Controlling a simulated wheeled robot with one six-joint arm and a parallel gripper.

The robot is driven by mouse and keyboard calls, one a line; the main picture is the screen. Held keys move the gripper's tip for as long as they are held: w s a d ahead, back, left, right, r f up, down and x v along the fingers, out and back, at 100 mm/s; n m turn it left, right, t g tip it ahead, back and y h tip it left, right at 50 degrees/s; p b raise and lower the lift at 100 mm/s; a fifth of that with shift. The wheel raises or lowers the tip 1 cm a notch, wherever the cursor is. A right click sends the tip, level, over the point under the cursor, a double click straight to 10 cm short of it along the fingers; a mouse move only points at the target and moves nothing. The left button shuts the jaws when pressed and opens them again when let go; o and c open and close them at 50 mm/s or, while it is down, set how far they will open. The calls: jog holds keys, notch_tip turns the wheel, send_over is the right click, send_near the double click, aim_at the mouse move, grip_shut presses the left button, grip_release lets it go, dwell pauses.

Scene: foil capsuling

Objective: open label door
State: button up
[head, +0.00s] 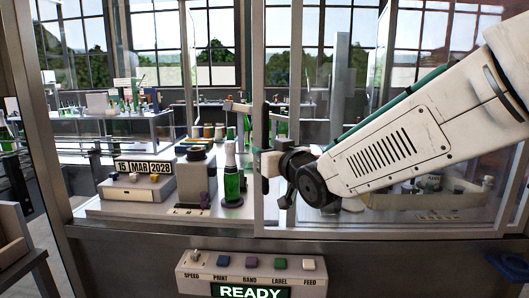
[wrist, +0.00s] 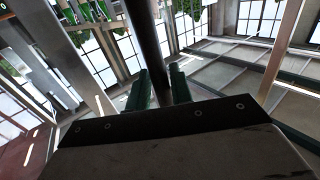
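The label door is a clear sliding panel with a grey upright frame edge (head: 258,60) in the head view. Its dark upright handle bar (head: 265,128) stands along that edge. My gripper (head: 268,162) is at this bar, reaching in from the right. In the wrist view, the two green fingers (wrist: 160,88) stand on either side of a dark bar (wrist: 148,40) and appear to touch it. Behind and left of the door edge, a green bottle (head: 232,183) stands upright on the label machine.
A date block reading 15 MAR 2028 (head: 143,167) sits left of a grey unit (head: 196,172). A button panel (head: 250,266) with a READY display is on the front. My arm crosses in front of the right-hand glass.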

jog(key=v, duration=0.7)
jog(key=shift+s+d, duration=0.2)
jog(key=shift+s, duration=0.15)
jog(key=shift+f, duration=0.1)
jog(key=s+d+f+m+g+h, duration=0.2)
jog(key=s+d+f+g+h, duration=0.65)
jog(key=f, duration=0.55)
jog(key=s+d+m+g, duration=0.1)
jog(key=s+d+g, duration=0.2)
jog(key=s, duration=0.7)
jog(key=s+d+m+g, duration=0.2)
jog(key=s+d, duration=0.4)
jog(key=s, duration=0.5)
jog(key=shift+r+g+y, duration=0.35)
jog(key=shift+r+g, duration=0.1)
jog(key=shift+g, duration=0.3)
